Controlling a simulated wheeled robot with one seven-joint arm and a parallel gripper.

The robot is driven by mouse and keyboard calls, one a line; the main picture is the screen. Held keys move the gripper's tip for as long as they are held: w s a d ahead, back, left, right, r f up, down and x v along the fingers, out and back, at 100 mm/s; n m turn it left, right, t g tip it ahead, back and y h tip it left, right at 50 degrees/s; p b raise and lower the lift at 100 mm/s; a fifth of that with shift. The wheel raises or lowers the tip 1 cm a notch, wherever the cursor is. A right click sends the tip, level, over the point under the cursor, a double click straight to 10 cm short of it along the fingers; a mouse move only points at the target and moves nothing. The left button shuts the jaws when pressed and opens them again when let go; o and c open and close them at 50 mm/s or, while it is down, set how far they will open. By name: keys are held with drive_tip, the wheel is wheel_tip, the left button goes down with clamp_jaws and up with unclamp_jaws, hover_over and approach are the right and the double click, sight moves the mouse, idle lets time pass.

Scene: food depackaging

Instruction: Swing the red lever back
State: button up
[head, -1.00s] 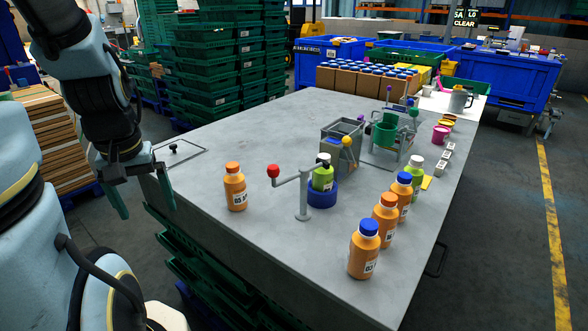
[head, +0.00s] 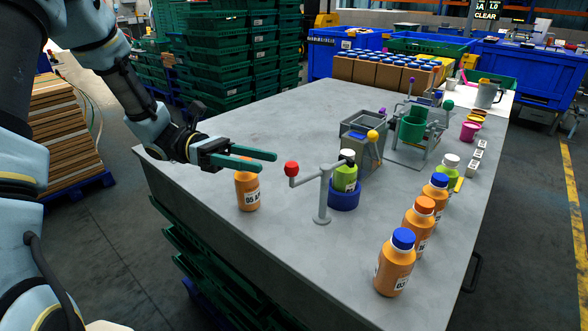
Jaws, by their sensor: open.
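The red lever is a grey post with a cross arm and a red ball knob (head: 291,168) at its left end. Its post (head: 323,197) stands on the table near the front edge.
Several bottles stand along the right front, the nearest an orange one with a blue cap (head: 395,265). A grey bin (head: 365,140) and a stand with a green cup (head: 412,125) are behind the lever. The table's back left (head: 250,115) is clear.

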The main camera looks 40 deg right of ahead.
drive_tip(key=p+x, duration=0.3)
drive_tip(key=x, duration=0.7)
drive_tip(key=shift+s, duration=0.2)
drive_tip(key=shift+d, duration=0.1)
clamp_jaws()
idle(1.0)
